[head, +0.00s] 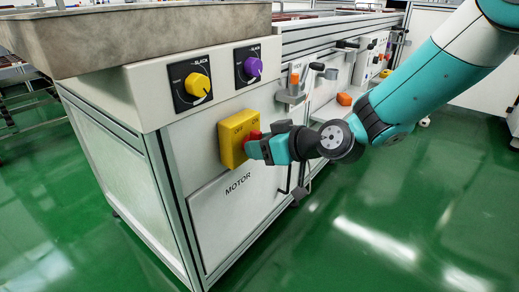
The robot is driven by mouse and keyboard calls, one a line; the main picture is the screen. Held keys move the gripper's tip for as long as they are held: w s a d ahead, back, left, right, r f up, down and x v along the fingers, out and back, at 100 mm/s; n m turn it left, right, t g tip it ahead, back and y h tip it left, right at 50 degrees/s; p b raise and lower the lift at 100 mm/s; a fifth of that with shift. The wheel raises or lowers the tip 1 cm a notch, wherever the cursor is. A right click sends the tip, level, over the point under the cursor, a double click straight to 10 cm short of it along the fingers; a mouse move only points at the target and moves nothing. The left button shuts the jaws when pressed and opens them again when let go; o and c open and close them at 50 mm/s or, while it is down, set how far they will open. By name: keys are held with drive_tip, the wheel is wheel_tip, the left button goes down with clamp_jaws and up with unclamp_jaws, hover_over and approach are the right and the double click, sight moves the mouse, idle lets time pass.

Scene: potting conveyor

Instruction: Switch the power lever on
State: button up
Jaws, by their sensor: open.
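A yellow switch box (232,139) with small lettering on its face sits on the white cabinet front, above the word MOTOR. A red part (255,135), which looks like the lever, shows at the box's right side. My gripper (257,148) is open and comes in from the right, right beside the red part and the box. Its fingers partly cover that side, so I cannot tell whether they touch the lever or how the lever is set.
A yellow knob (197,85) and a purple knob (252,67) sit on the panel above. A grey stone-like trough (130,35) rests on top. Green floor (380,240) is clear in front.

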drive_tip(key=shift+w+a+f, duration=0.15)
drive_tip(key=shift+w+a, duration=0.05)
drive_tip(key=shift+a, duration=0.1)
drive_tip(key=shift+c, duration=0.4)
drive_tip(key=c, duration=0.5)
drive_tip(key=shift+o, duration=0.2)
drive_tip(key=shift+d+m, duration=0.1)
drive_tip(key=shift+m, duration=0.2)
drive_tip(key=shift+w+m+g+y+p, duration=0.15)
drive_tip(key=shift+m+g+y+p, duration=0.45)
drive_tip(key=shift+m, duration=0.3)
drive_tip(key=shift+m+g+y+p, duration=0.3)
drive_tip(key=shift+m+g+p, duration=0.1)
drive_tip(key=shift+m, duration=0.4)
drive_tip(key=shift+d, duration=0.1)
